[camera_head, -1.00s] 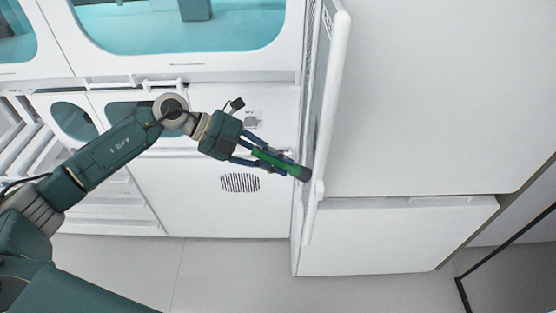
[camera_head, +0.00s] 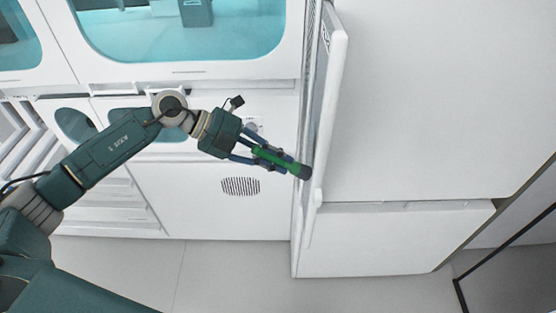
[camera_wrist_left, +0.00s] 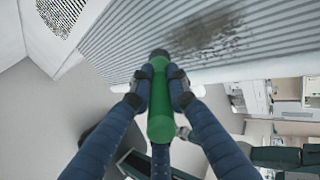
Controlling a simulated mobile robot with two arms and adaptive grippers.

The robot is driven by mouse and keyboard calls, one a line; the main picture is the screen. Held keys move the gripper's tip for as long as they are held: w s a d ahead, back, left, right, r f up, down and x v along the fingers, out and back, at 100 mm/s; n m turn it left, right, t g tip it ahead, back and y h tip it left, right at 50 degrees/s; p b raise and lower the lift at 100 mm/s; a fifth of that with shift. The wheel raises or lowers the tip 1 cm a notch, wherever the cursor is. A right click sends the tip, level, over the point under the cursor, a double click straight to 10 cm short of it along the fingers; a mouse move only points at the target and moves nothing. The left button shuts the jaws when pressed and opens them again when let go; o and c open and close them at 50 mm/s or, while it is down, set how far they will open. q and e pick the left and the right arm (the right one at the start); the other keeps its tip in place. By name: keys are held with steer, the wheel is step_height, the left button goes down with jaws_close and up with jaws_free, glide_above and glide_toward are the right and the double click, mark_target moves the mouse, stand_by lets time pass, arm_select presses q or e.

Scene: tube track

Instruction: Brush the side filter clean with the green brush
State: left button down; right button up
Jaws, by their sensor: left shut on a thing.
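My left gripper (camera_head: 268,158) is shut on the green brush (camera_head: 275,160). Its dark bristle end points right, at the side filter (camera_head: 318,120), a tall narrow panel seen nearly edge-on in the head view. In the left wrist view the green brush (camera_wrist_left: 161,105) lies between the fingers of my left gripper (camera_wrist_left: 160,90). The ribbed grey side filter (camera_wrist_left: 140,55) fills the top there, with a dark smudge of dirt (camera_wrist_left: 208,33) right of the brush tip. The tip is at or very near the filter; contact cannot be told. My right gripper is not in view.
White cabinets with teal windows (camera_head: 190,30) stand behind the arm. A round vent grille (camera_head: 240,186) is on the lower white panel. A large white cabinet (camera_head: 430,100) is right of the filter. Grey floor (camera_head: 220,275) is open in front.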

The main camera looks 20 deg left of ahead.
arm_select(q)
steer(key=shift+r, duration=0.35)
steer(key=shift+r+p, duration=0.65)
steer(key=shift+d+r+p, duration=0.1)
steer(key=shift+r+p, duration=1.35)
steer(key=shift+r, duration=0.4)
steer(key=shift+f, duration=0.2)
steer(key=shift+f+b, duration=0.65)
steer(key=shift+f, duration=0.2)
steer(key=shift+f, duration=0.1)
